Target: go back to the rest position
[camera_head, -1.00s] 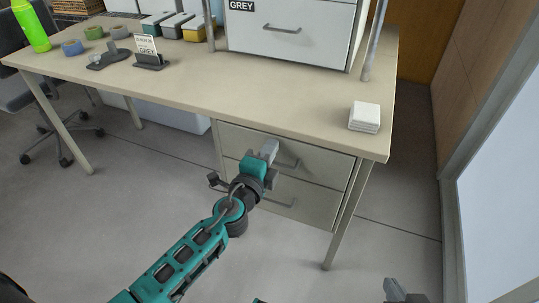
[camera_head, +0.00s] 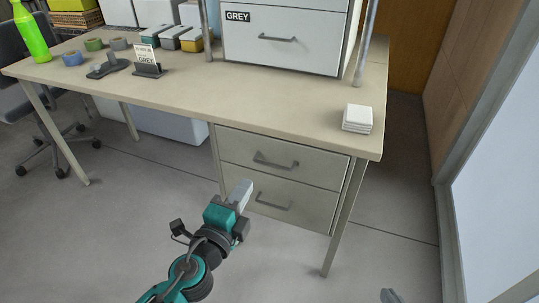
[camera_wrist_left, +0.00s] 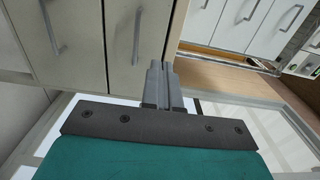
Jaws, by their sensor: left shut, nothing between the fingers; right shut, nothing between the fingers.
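My left gripper (camera_head: 241,193) is in the lower middle of the head view, in front of the desk's drawers and apart from them. Its fingers are shut with nothing between them. The left wrist view shows the same closed fingers (camera_wrist_left: 158,82) pointing toward the drawer fronts. My right gripper (camera_head: 390,296) shows only as a grey tip at the bottom edge, right of centre. It is shut and empty, and the rest of that arm is out of view.
The desk (camera_head: 280,105) has two drawers (camera_head: 275,160) below its top. A white stack (camera_head: 357,118) lies near its right corner. A cabinet labelled GREY (camera_head: 285,40), tape rolls, a small sign (camera_head: 147,62) and a green bottle (camera_head: 31,35) stand on it. Open floor lies in front.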

